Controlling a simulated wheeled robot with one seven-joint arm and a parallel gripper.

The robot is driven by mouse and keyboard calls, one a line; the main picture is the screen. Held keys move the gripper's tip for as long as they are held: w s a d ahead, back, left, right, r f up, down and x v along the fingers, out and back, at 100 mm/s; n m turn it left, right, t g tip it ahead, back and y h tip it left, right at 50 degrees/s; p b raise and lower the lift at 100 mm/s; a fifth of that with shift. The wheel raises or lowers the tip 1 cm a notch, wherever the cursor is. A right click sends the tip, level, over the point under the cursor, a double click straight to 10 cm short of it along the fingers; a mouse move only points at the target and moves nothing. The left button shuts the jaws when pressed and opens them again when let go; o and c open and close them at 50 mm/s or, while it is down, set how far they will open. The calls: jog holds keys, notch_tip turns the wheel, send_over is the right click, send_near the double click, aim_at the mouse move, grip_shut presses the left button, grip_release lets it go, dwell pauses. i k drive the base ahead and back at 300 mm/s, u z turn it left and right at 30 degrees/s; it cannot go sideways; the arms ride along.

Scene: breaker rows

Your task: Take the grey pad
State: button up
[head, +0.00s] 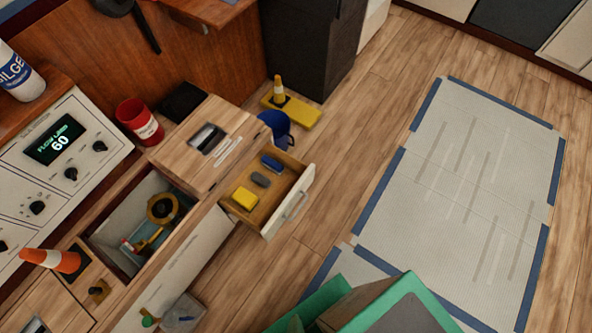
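The grey pad (260,180) is a small dark grey block with rounded ends. It lies in the open wooden drawer (288,204), which has a pale front and a handle. A blue pad (272,164) lies beyond the grey pad and a yellow pad (244,198) lies on its nearer side. The grey pad lies between them, with small gaps. The drawer is open from above, and nothing covers the grey pad. My gripper does not show in the head view.
A red can (138,120) stands on the counter by the control panel (62,150). An open bin (112,233) holds a yellow-and-black item. A blue container (274,127) stands behind the drawer. A yellow base with a cone (291,108) is on the floor. Floor right of the drawer is clear.

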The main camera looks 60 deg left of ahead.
aim_at(260, 179)
jog(key=z, duration=0.6)
jog(key=i, duration=1.9)
jog(key=u, duration=3.75)
jog(key=i, duration=1)
jog(key=u, duration=0.05)
